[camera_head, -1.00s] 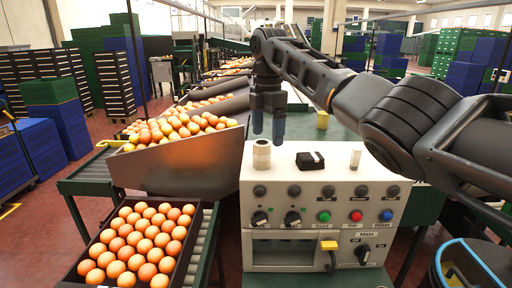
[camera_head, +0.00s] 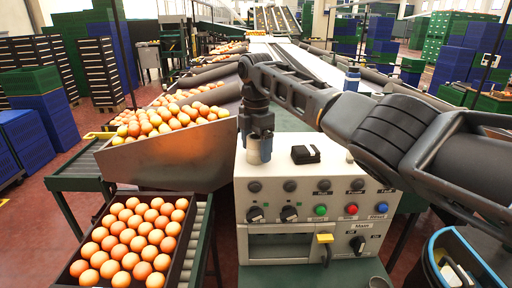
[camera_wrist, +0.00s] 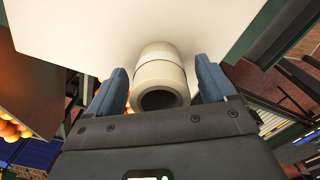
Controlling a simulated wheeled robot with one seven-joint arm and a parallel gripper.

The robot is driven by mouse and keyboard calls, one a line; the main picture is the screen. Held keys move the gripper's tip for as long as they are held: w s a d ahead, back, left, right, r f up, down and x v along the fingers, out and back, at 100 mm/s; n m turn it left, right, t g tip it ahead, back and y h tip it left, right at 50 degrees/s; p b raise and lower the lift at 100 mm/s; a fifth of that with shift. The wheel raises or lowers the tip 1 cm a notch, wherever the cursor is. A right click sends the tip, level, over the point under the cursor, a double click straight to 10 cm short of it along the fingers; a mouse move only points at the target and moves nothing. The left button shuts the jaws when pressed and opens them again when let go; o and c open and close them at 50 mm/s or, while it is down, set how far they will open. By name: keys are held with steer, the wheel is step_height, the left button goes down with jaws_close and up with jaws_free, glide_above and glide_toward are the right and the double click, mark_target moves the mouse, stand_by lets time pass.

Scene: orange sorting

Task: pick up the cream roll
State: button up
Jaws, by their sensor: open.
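The cream roll (camera_wrist: 160,72) is a short hollow cylinder standing on the white top of the control box (camera_head: 300,190). In the wrist view it lies between the two blue-grey fingers of my gripper (camera_wrist: 160,88), with a gap visible on each side. The gripper is open and holds nothing.
A small black item (camera_head: 305,154) lies on the box top just right of my gripper. A chute heaped with oranges (camera_head: 170,122) stands to the left, with a full tray of oranges (camera_head: 128,240) below it. A blue-rimmed bin (camera_head: 470,262) is at the lower right.

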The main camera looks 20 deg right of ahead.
mark_target(258, 137)
steer(key=c, duration=1.1)
steer(key=shift+r, duration=0.5)
steer(key=r, duration=0.1)
steer(key=r+b, duration=0.1)
steer(key=r, duration=0.1)
steer(key=shift+s+d+r, duration=0.1)
steer(key=shift+d+r, duration=0.05)
steer(key=shift+d, duration=0.05)
steer(key=s+d+r, duration=0.2)
steer(key=d, duration=0.1)
steer(key=s+d+r, duration=0.2)
steer(key=d, duration=0.1)
steer(key=s+d+r, duration=0.2)
steer(key=d, duration=0.1)
steer(key=shift+s+d+r, duration=0.1)
steer(key=shift+d+r, duration=0.1)
steer(key=shift+r, duration=0.15)
